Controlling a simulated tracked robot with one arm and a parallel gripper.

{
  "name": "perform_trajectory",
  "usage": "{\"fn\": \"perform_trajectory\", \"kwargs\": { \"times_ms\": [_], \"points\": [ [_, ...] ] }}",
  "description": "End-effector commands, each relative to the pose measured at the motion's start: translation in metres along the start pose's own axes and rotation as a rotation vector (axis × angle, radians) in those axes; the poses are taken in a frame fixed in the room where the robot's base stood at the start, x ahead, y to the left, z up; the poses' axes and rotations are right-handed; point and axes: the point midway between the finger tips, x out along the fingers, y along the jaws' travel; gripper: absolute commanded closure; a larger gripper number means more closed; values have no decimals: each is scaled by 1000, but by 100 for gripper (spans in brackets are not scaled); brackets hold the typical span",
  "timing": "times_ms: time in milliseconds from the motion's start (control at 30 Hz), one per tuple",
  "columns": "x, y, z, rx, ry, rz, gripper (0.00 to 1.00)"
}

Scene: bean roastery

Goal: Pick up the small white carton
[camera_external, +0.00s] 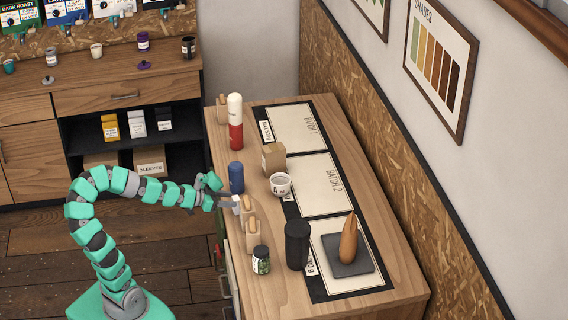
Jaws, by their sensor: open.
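The small white carton (237,200) is at the near left edge of the wooden counter, beside a light wooden block-like item. My gripper (228,201) comes in from the left at about the carton's height, with its fingers pointing right towards it. The jaws are open. The fingertips are right at the carton; I cannot tell whether it is between them or touching them. Part of the carton is hidden by the fingers and its lower part is hard to make out.
A blue canister (236,178) stands close behind the gripper. Light wooden items (252,235), a small dark jar (261,260) and a black cylinder (297,244) stand in front. A white cup (280,185) and brown bag (273,159) stand to the right.

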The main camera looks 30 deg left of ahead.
Motion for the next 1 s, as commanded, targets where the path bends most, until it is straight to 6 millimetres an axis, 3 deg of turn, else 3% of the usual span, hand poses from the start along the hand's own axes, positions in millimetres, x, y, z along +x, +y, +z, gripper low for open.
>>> {"fn": "perform_trajectory", "kwargs": {
  "times_ms": [167, 600, 933, 1000],
  "points": [
    [6, 0, 1, -1, -3, 1, 56],
    [50, -3, 7, 0, -3, 2, 56],
    [53, -3, 6, -1, -1, 1, 56],
    [53, -3, 5, -1, -1, 0, 76]
  ]
}}
